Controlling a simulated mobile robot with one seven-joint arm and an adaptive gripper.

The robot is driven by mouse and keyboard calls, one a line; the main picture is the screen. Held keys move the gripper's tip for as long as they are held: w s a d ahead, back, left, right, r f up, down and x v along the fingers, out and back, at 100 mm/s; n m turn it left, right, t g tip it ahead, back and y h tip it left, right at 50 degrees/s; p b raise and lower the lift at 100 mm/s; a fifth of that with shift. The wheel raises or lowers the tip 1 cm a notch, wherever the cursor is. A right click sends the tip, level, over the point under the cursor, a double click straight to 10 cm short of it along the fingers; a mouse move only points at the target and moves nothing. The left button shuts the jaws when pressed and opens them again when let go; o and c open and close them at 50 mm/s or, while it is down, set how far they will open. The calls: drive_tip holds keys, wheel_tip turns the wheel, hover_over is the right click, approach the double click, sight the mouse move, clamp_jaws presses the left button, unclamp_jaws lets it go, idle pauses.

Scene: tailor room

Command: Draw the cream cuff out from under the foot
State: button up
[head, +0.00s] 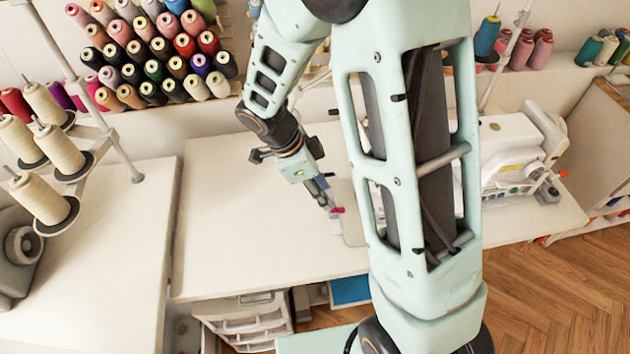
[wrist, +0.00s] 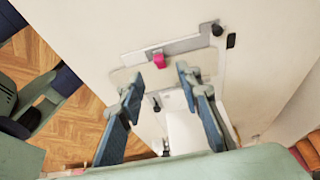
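My gripper (head: 327,203) hangs over the white sewing table in the head view. In the wrist view my gripper (wrist: 158,79) is open, its two blue-padded fingers apart with nothing between them. A small pink piece (wrist: 159,61) lies just past the fingertips, on a pale strip (wrist: 188,44). The strip may be the cream cuff, but I cannot tell for certain. The pink piece also shows in the head view (head: 337,210), close to the fingertips. The sewing machine (head: 512,150) stands to the right. My arm hides part of it in the head view, and I cannot make out the foot.
The white table (head: 230,215) is clear to the left of my gripper. Cream thread cones (head: 55,150) stand on a rack at the left, and many-coloured spools (head: 150,45) hang behind. A white drawer unit (head: 245,318) is below the table.

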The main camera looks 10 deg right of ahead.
sight(349, 208)
drive_tip(key=x, duration=0.6)
clamp_jaws()
